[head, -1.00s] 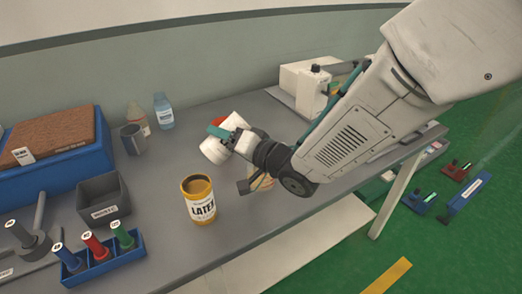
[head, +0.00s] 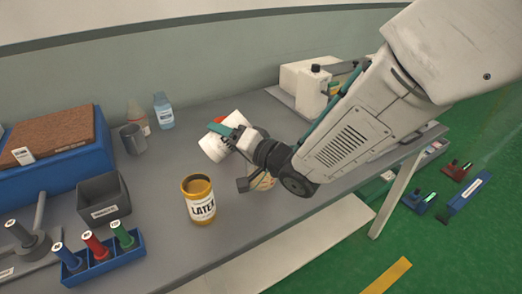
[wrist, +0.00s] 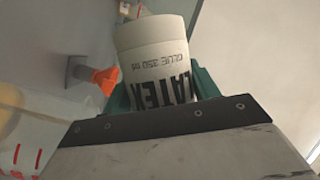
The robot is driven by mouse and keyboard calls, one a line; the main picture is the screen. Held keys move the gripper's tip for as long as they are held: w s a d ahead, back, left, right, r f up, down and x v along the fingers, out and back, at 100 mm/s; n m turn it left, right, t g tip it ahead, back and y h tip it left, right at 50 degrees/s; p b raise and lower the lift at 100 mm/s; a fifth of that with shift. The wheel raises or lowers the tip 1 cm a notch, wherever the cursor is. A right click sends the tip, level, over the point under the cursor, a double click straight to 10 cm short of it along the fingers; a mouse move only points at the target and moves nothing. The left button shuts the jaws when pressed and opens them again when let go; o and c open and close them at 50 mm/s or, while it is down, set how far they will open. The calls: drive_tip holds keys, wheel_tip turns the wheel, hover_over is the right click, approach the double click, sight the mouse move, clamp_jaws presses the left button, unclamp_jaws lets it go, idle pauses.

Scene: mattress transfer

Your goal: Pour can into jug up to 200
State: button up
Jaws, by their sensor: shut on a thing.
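My gripper (head: 232,137) is shut on a white can (head: 214,149), which is tilted above the bench. In the wrist view the can (wrist: 152,62) shows upside-down black lettering, "LATEX" and "GLUE 250", between the teal fingers (wrist: 155,95). Its mouth and contents cannot be seen. A pale yellowish container, apparently the jug (head: 262,182), stands on the bench below my gripper, largely hidden by it. Red marks on a clear edge show at the lower left of the wrist view (wrist: 17,155); the fill level cannot be read. I cannot see any stream.
A yellow-rimmed can labelled LATEX (head: 200,203) stands upright left of the jug. A grey mug (head: 132,139), two bottles, a grey bin (head: 103,199) and a blue holder (head: 100,258) are further left. A white machine (head: 312,92) stands at the back right.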

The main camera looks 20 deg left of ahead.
sight(217, 141)
drive_tip(key=shift+r+m, duration=0.2)
drive_tip(key=shift+m, duration=0.1)
idle(0.4)
drive_tip(key=shift+f+m+y+p, duration=0.3)
drive_tip(key=shift+m+y, duration=0.1)
drive_tip(key=shift+m, duration=0.4)
idle(1.8)
drive_tip(key=shift+r+n, duration=0.35)
drive_tip(key=shift+n, duration=0.05)
wheel_tip(217, 141, down, 2)
drive_tip(key=n+h, duration=0.2)
drive_tip(key=n, duration=0.1)
drive_tip(key=shift+f+n, duration=0.1)
drive_tip(key=shift+n, duration=0.3)
drive_tip(key=shift+r+n+h, duration=0.35)
drive_tip(key=shift+n+h, duration=0.05)
drive_tip(key=shift+n, duration=0.2)
drive_tip(key=shift+s+a+f+n+h, duration=0.4)
drive_tip(key=shift+a+f+n, duration=0.1)
drive_tip(key=shift+n, duration=0.1)
drive_tip(key=shift+s+a+r+n+t+h+b, duration=0.3)
drive_tip(key=shift+s+r+n+t+h+b, duration=0.15)
drive_tip(key=shift+n, duration=0.25)
drive_tip(key=shift+s+a+r+n+t+h+b, duration=0.2)
drive_tip(key=shift+a+r+n+t+h+b, duration=0.15)
drive_tip(key=shift+n, duration=0.25)
drive_tip(key=shift+s+a+r+n+t+h+b, duration=0.15)
drive_tip(key=shift+s+a+r+n+h, duration=0.1)
drive_tip(key=shift+n+h, duration=0.25)
